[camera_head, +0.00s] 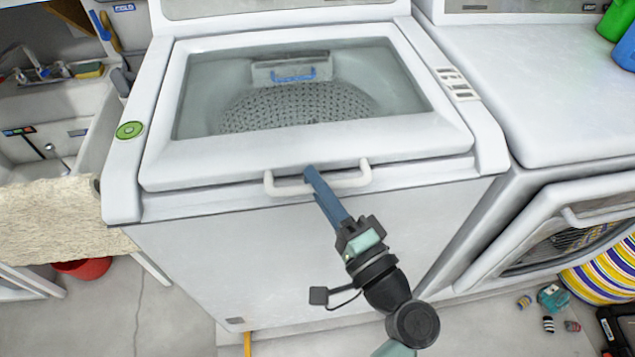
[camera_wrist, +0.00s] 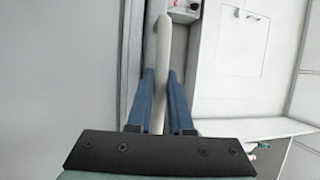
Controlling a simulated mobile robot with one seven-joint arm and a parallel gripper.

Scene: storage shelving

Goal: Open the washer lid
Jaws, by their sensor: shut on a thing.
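The white top-load washer (camera_head: 190,260) stands in the middle of the head view. Its lid (camera_head: 165,160) has a white frame and a glass window, through which the perforated drum shows. The lid looks nearly level, with a narrow dark gap under its front edge. A white bar handle (camera_head: 350,182) sits on that front edge. My gripper (camera_head: 309,178) reaches the handle's left half from the front, with its blue fingers shut on it. In the wrist view the handle (camera_wrist: 149,75) runs between the two blue fingers (camera_wrist: 160,100).
A dryer (camera_head: 540,110) with a front door stands close on the right. A sink (camera_head: 60,120) with a beige towel (camera_head: 60,205) is on the left. A red bucket (camera_head: 82,268) and several small items lie on the floor. Green and blue bottles stand at the upper right.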

